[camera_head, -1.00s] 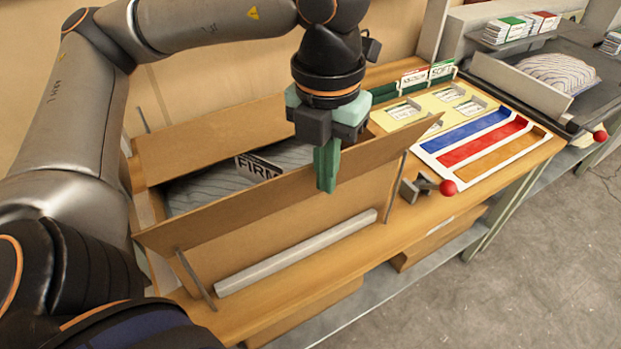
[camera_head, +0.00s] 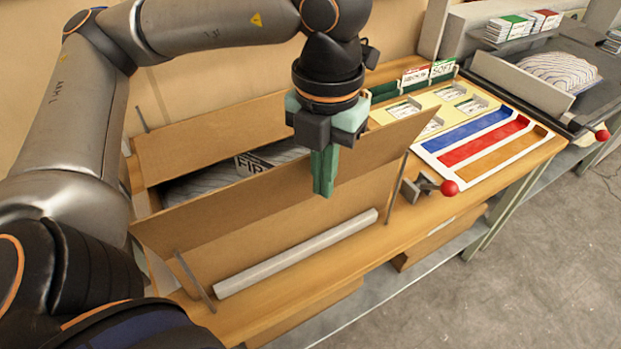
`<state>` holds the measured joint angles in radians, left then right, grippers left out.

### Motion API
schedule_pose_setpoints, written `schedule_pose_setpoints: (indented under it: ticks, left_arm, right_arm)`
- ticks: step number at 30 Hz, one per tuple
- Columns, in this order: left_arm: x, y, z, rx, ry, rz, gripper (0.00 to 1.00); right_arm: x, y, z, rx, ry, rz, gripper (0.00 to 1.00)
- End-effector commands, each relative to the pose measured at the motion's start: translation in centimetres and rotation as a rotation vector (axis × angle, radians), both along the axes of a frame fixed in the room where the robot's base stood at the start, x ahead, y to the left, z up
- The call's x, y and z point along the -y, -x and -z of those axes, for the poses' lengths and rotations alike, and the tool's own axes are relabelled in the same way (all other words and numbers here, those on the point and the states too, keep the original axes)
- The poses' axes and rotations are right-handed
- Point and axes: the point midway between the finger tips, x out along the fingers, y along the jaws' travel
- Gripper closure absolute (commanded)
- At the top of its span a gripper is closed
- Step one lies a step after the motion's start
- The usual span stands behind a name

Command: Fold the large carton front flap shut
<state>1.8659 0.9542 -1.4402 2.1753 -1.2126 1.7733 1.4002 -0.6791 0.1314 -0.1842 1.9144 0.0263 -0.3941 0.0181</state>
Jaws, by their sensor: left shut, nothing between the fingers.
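The large carton (camera_head: 300,215) stands on the wooden bench. Its front flap (camera_head: 215,215) is a long brown board along the near edge, tilted upward and partly covering the opening from my view. The back flap (camera_head: 205,135) stands up along the far side. Inside lies a striped grey pillow (camera_head: 205,180) with a black and white label reading "FIR", its end hidden by the flap. My left gripper (camera_head: 323,194) is shut and empty, pointing down on the near side of the front flap, against it or very close. My right gripper is not in view.
A grey bar (camera_head: 295,254) lies along the bench in front of the carton. A red-knobbed lever clamp (camera_head: 430,187) sits at the carton's right. Further right are a blue, red and orange tray (camera_head: 485,140) and another striped pillow (camera_head: 558,72).

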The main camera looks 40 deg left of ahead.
Motion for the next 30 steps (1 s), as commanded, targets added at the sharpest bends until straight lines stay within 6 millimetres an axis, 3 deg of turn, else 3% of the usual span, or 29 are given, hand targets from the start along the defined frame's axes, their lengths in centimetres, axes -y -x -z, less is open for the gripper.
schedule_pose_setpoints:
  ticks: [8, 30]
  left_arm:
    - [-0.1, -0.1, -0.1, 0.001, 0.001, -0.001, 1.0]
    - [-4.1, -1.7, -1.8, 0.0, 0.001, -0.001, 1.0]
  right_arm:
    - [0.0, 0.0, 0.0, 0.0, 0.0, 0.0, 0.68]
    - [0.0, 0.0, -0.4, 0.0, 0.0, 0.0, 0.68]
